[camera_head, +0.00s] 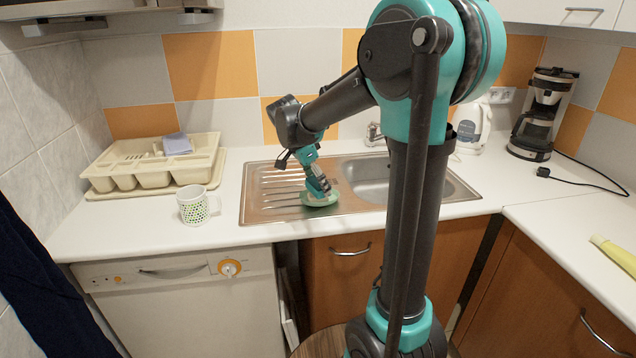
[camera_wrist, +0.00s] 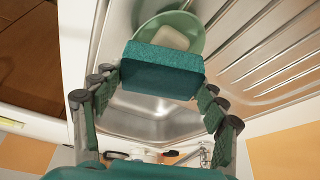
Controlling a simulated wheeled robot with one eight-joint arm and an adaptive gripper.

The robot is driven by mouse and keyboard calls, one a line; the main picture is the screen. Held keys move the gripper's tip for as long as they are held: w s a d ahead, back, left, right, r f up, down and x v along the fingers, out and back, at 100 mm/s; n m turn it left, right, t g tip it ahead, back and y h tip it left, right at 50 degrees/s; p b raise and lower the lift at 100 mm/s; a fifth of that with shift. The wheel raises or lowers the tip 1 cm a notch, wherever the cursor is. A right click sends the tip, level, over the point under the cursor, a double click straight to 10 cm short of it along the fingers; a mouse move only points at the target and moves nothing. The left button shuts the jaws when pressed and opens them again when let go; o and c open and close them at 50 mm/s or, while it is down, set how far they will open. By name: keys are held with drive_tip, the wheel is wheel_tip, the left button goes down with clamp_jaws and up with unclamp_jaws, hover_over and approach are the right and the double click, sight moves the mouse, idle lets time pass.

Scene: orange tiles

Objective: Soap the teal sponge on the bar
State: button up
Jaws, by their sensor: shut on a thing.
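My gripper (camera_wrist: 160,84) is shut on the teal sponge (camera_wrist: 160,70), which sits between its two fingers in the wrist view. Just beyond the sponge is a round green dish (camera_wrist: 190,22) holding a pale soap bar (camera_wrist: 172,38). The sponge covers the near part of the dish and the lower edge of the bar. I cannot tell whether sponge and bar touch. In the head view my gripper (camera_head: 319,188) points down at the dish (camera_head: 312,201), which stands on the sink's ribbed drainboard. There the sponge and bar are too small and hidden to make out.
The steel sink basin (camera_head: 368,178) lies right of the dish. A dotted mug (camera_head: 193,206) and a cream cutlery tray (camera_head: 134,180) stand on the counter to the left. A white jug (camera_head: 472,128), a coffee maker (camera_head: 540,115) and a yellow tube (camera_head: 616,254) are to the right.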

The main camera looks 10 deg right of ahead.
drive_tip(key=shift+f, duration=0.5)
idle(1.2)
drive_tip(key=shift+r, duration=0.1)
drive_tip(key=shift+r, duration=3.4)
